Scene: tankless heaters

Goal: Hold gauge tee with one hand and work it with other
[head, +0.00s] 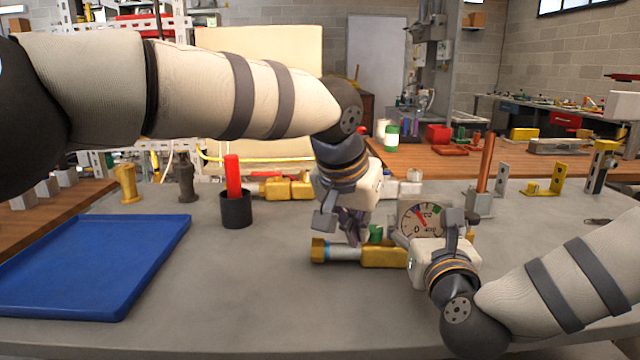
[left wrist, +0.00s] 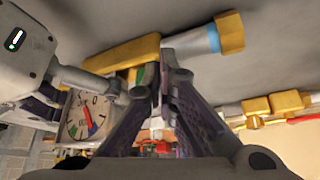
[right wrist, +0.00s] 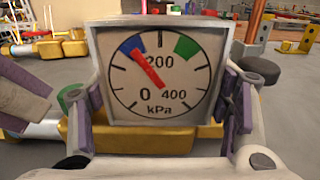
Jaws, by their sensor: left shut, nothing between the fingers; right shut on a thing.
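The gauge tee has a brass body (head: 385,257) lying along the table, with a blue-white section and a brass end cap at its left. Its square dial (right wrist: 160,75) reads in kPa; the red needle points up-left at the blue band, left of the green band. My right gripper (right wrist: 160,110) is shut on the gauge tee, fingers on both sides of the dial housing. A green knob (head: 376,233) shows beside the dial. My left gripper (head: 355,238) is shut and empty, fingertips pointing down just left of the knob; I cannot tell if they touch it. The left wrist view shows its fingertips (left wrist: 165,65) close together.
A blue tray (head: 90,265) lies at the left. A black cup (head: 236,208) holds a red rod. Other brass fittings (head: 290,188) lie behind my left gripper. A copper rod (head: 486,160) stands in a grey block at the right. The table's front middle is clear.

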